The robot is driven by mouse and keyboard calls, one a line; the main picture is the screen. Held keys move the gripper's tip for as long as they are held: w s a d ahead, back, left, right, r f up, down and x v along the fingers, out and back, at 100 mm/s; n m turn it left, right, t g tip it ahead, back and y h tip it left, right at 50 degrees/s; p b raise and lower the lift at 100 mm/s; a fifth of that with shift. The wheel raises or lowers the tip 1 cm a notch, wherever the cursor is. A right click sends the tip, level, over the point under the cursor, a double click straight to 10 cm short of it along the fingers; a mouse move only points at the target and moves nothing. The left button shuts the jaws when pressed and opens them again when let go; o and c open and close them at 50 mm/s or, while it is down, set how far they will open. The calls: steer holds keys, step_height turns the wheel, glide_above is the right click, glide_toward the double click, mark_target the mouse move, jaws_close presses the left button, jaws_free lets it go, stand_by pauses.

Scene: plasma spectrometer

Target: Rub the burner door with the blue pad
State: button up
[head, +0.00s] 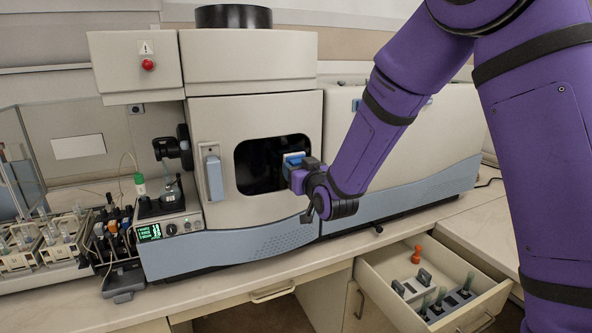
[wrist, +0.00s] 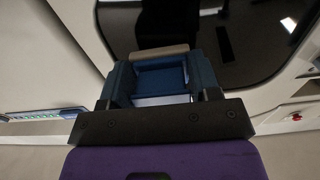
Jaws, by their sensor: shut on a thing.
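The burner door (head: 219,122) is the pale front panel of the spectrometer, with a dark window and a blue-grey handle (head: 214,177) at its left. It looks closed. My gripper (head: 293,168) is in front of the right edge of the dark window. It is shut on the blue pad (head: 294,158), a small block with a pale layer. In the wrist view the blue pad (wrist: 160,78) sits between the fingers, close to the dark window (wrist: 225,40). I cannot tell whether the pad touches the door.
An open drawer (head: 375,279) at the lower right holds an orange piece (head: 416,254) and grey holders. A torch assembly and display (head: 149,233) stand left of the door, with bottle racks (head: 50,245) farther left. A red button (head: 148,65) is above.

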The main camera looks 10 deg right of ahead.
mark_target(254, 170)
steer(key=shift+s+a, duration=0.25)
steer(key=shift+a, duration=0.75)
steer(key=shift+s+a, duration=0.2)
steer(key=shift+a, duration=0.8)
steer(key=shift+s+a, duration=0.35)
steer(key=shift+a, duration=0.7)
steer(key=shift+s+a, duration=0.4)
steer(key=shift+a, duration=0.6)
steer(key=shift+s+a, duration=0.35)
steer(key=shift+a, duration=0.7)
steer(key=shift+v, duration=2.95)
steer(key=shift+s, duration=0.1)
steer(key=shift+v, duration=1.45)
